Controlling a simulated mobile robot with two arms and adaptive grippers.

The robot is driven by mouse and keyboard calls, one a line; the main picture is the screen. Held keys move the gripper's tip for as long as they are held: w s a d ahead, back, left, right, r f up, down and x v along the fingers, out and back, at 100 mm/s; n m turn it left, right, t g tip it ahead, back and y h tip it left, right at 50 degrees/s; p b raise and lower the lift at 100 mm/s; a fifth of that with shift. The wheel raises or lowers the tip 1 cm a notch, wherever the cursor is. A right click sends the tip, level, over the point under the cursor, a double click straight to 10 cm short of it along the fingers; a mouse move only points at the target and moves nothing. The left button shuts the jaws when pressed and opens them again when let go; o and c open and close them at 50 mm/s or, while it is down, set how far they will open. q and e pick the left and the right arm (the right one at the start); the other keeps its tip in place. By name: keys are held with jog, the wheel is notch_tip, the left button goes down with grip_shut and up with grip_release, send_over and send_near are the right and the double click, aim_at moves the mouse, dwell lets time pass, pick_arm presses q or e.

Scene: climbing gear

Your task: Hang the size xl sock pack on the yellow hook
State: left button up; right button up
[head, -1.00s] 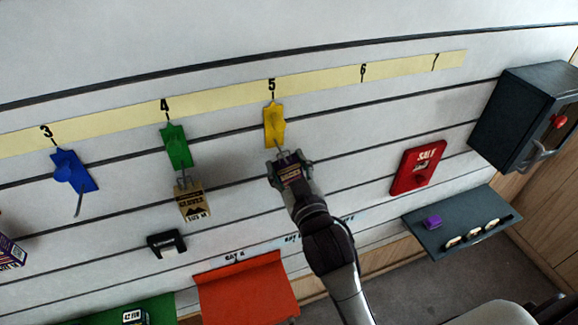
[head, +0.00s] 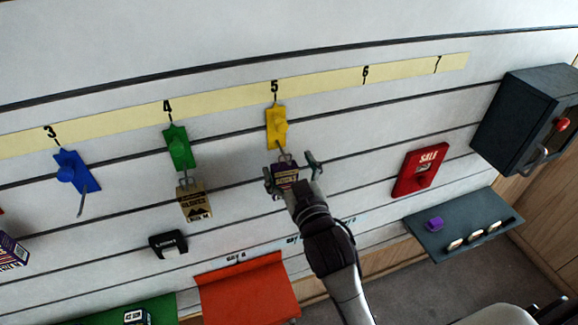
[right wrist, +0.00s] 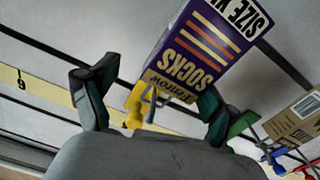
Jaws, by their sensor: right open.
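The purple sock pack (head: 286,173) is at the wire end of the yellow hook (head: 277,127), below number 5, and appears to hang there. In the right wrist view the pack (right wrist: 198,45) shows "SOCKS" and a partly cut-off "SIZE X" label. Its tan top edge is close to the yellow hook (right wrist: 135,105); the exact hole-and-wire contact is hidden. My right gripper (head: 291,172) is open, its fingers spread on either side of the pack. The fingers also show apart in the right wrist view (right wrist: 152,95). My left gripper is not in view.
A tan glove pack (head: 195,203) hangs on the green hook (head: 179,148) to the left. The blue hook (head: 75,172) is empty. An orange shelf (head: 250,290) is below.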

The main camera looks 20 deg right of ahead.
jog(key=s, duration=1.2)
jog(key=a+f+n+g+y+b, duration=0.1)
jog(key=a+f+g, duration=0.15)
jog(key=f, duration=1.05)
jog(key=a+f+g+b, duration=0.1)
jog(key=f+g, duration=0.2)
jog(key=f, duration=1)
jog(key=s+f+g+b, duration=0.1)
jog(key=s+f+g, duration=0.15)
jog(key=f, duration=0.65)
jog(key=s+f+g+b, duration=0.1)
jog(key=s+f, duration=0.3)
jog(key=f, duration=0.5)
jog(key=s+d+f+g, duration=0.2)
jog(key=s+d+f, duration=0.2)
jog(key=s+f, duration=0.4)
jog(key=s+d+f+g+h+b, duration=0.1)
jog(key=s+d+f+g, duration=0.2)
jog(key=s+f, duration=0.5)
jog(key=s+d+f+m+g+b, duration=0.1)
jog(key=s+d+f+g, duration=0.2)
jog(key=s+f, duration=0.5)
jog(key=s+d, duration=0.1)
jog(key=s, duration=0.1)
jog(key=shift+s+d+f, duration=0.15)
jog(key=shift+s+d, duration=0.15)
jog(key=shift+s, duration=0.05)
